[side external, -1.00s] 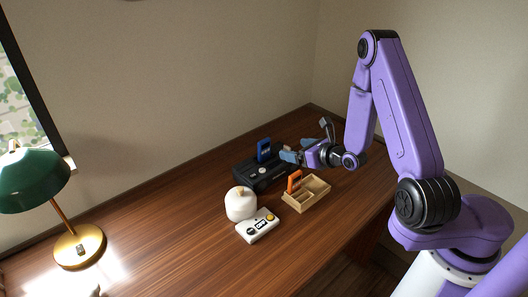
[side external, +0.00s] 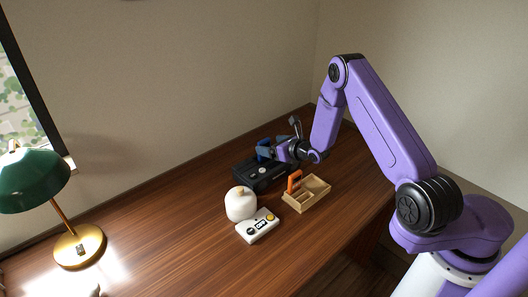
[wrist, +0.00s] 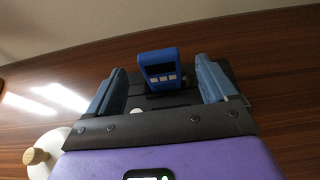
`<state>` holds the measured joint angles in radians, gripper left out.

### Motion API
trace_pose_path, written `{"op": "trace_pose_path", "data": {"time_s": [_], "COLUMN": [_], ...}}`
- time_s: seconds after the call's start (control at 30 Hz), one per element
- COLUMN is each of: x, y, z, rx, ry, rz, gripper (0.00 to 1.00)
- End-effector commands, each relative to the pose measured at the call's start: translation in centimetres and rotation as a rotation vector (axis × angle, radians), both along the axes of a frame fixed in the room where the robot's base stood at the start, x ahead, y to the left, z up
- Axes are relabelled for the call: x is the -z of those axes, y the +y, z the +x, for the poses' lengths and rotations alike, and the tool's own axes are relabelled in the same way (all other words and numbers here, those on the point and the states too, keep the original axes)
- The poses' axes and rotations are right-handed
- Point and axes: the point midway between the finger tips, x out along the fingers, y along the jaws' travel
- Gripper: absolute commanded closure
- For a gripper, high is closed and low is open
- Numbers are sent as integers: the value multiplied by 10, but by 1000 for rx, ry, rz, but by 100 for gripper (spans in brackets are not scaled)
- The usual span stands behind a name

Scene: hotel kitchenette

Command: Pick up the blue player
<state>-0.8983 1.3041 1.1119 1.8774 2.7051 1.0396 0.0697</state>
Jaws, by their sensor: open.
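The blue player (wrist: 161,66) stands upright in a black dock (side external: 247,173) on the wooden desk. In the wrist view it shows a dark screen and a row of light buttons. My gripper (wrist: 161,82) is open, with one blue-grey finger on each side of the player. The player sits between and slightly beyond the fingers, with a gap visible on both sides. In the side external view, my gripper (side external: 268,152) covers most of the player, and only a bit of blue shows.
A wooden tray (side external: 309,203) with an orange player (side external: 294,181) stands in front of the dock. A white round jar (side external: 240,204) and a white button box (side external: 257,226) are nearby. A green lamp (side external: 33,179) stands at the left. The desk's middle left is clear.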

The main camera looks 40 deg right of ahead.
Motion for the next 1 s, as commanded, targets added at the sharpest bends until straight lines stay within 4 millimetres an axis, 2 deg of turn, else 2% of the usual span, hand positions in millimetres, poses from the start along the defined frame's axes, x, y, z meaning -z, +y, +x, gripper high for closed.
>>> {"op": "trace_pose_path", "data": {"time_s": [0.4, 0.73, 0.77, 0.9, 0.93, 1.0], "x": [19, 21, 21, 21, 21, 21], "y": [1, 0, 0, 0, 0, 0], "z": [39, 43, 43, 43, 43, 43], "rx": [-1, 0, 0, 0, 0, 0], "ry": [0, 1, 1, 1, 1, 0], "rz": [-1, 0, 0, 0, 0, -1], "gripper": [15, 15, 18, 64, 72, 72]}}
